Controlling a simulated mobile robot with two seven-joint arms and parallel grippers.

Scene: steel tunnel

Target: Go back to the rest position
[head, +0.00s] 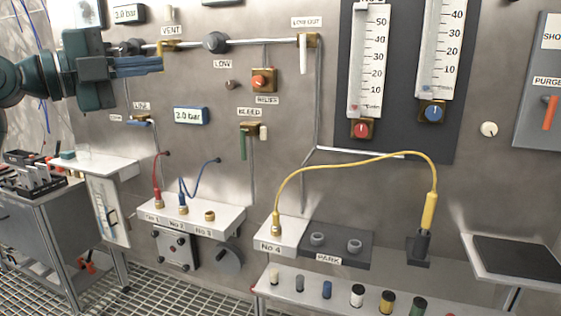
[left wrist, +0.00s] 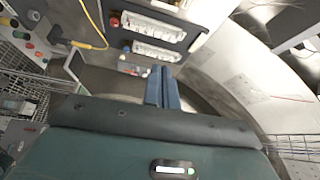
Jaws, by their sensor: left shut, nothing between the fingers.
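My left gripper (head: 160,65) comes in from the upper left in the head view, in front of the steel wall panel. Its two blue fingers lie together with nothing between them, and they point right toward the brass fitting at the left end of the pipe. I cannot tell from the picture whether they touch that fitting. In the left wrist view the shut fingers (left wrist: 162,72) point at the wall with the two gauges. My right gripper is in neither view.
The pipe (head: 265,42) with valves and a white lockout handle (head: 303,52) runs beside the fingers. A grey cart (head: 40,222) stands at left. A shelf (head: 340,293) holds several coloured caps.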

